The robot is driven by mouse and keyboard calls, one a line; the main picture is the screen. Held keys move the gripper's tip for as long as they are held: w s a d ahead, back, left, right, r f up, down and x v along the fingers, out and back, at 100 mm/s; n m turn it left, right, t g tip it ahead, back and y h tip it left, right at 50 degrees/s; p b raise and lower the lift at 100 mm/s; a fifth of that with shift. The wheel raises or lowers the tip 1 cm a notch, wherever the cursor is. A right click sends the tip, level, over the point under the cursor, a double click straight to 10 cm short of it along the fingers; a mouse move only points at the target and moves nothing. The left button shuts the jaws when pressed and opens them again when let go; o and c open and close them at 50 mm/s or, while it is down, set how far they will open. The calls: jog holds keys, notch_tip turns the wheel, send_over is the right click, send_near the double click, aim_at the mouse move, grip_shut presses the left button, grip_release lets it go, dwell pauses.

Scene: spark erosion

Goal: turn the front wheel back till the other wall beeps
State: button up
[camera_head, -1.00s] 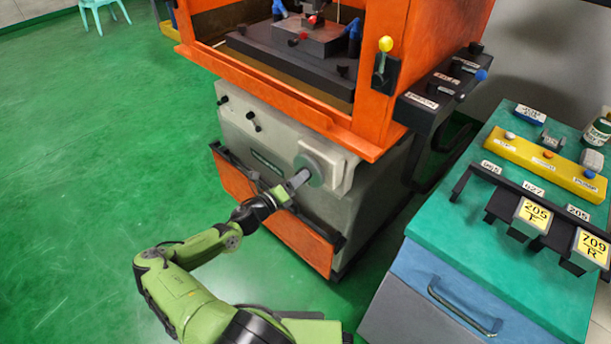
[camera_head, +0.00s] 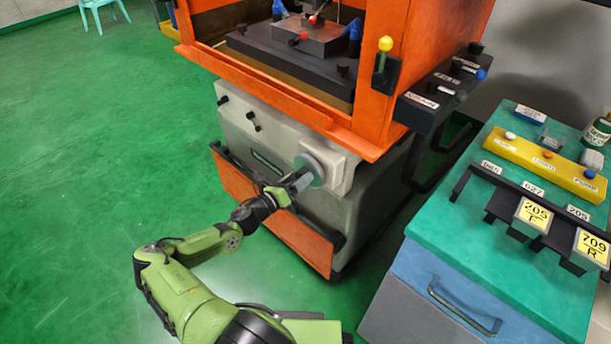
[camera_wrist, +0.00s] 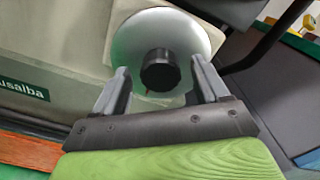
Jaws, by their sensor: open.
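The front wheel (camera_head: 318,169) is a grey metal disc on the pale front of the machine, just under the orange tank. In the wrist view the wheel (camera_wrist: 188,35) faces me, with a dark round knob or hub (camera_wrist: 160,70) on it. My gripper (camera_head: 300,181) is at the wheel in the head view. In the wrist view my gripper (camera_wrist: 160,82) is open, with one finger on each side of the dark knob. I cannot tell whether the fingers touch it. In the head view the gripper partly hides the wheel.
The orange tank (camera_head: 270,98) overhangs the wheel, with a dark workpiece table (camera_head: 280,68) inside. A green-topped cabinet (camera_head: 430,240) stands to the right, bearing a yellow button bar (camera_head: 520,153) and labelled electrode holders. Green floor (camera_head: 90,170) is free to the left.

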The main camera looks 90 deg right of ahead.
jog(key=p+v, duration=0.2)
jog(key=v, duration=1.3)
jog(key=shift+w+a+p, duration=0.3)
jog(key=shift+p, duration=0.1)
dwell(0.8)
